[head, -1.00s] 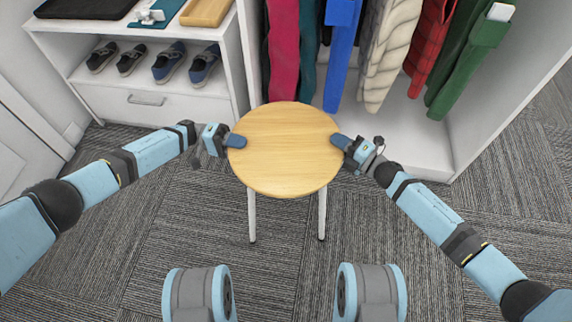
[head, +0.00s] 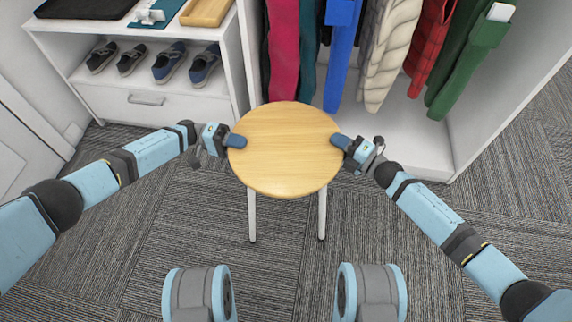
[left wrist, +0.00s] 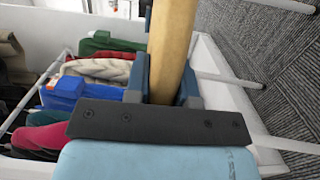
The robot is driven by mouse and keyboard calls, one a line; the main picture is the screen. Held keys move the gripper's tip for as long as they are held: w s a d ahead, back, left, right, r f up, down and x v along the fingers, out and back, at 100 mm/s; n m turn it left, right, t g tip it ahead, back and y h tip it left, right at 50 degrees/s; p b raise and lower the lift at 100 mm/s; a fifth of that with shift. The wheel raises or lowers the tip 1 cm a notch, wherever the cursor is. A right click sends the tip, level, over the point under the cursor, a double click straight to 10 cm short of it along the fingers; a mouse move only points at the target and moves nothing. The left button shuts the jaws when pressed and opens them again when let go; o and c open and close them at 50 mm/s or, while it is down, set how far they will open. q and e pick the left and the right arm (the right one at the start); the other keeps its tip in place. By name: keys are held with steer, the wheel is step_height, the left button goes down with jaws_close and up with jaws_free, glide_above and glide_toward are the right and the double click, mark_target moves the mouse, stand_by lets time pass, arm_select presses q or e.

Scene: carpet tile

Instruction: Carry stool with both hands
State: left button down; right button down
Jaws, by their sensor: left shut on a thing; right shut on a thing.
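The stool (head: 284,152) has a round light-wood seat and pale legs, two of which show below the seat in the head view. It is upright in front of the closet. My left gripper (head: 236,140) is shut on the left edge of the seat. In the left wrist view the seat (left wrist: 172,50) shows edge-on between the fingers of my left gripper (left wrist: 170,85). My right gripper (head: 341,142) is shut on the right edge of the seat. Whether the legs touch the carpet is hard to tell.
A white shelf unit (head: 150,104) with several shoes and a drawer stands at the back left. Several clothes, among them a red garment (head: 284,50), hang in the white closet behind the stool. A white panel (head: 500,90) bounds it on the right. Grey carpet (head: 285,285) is clear in front.

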stand_by(0.4)
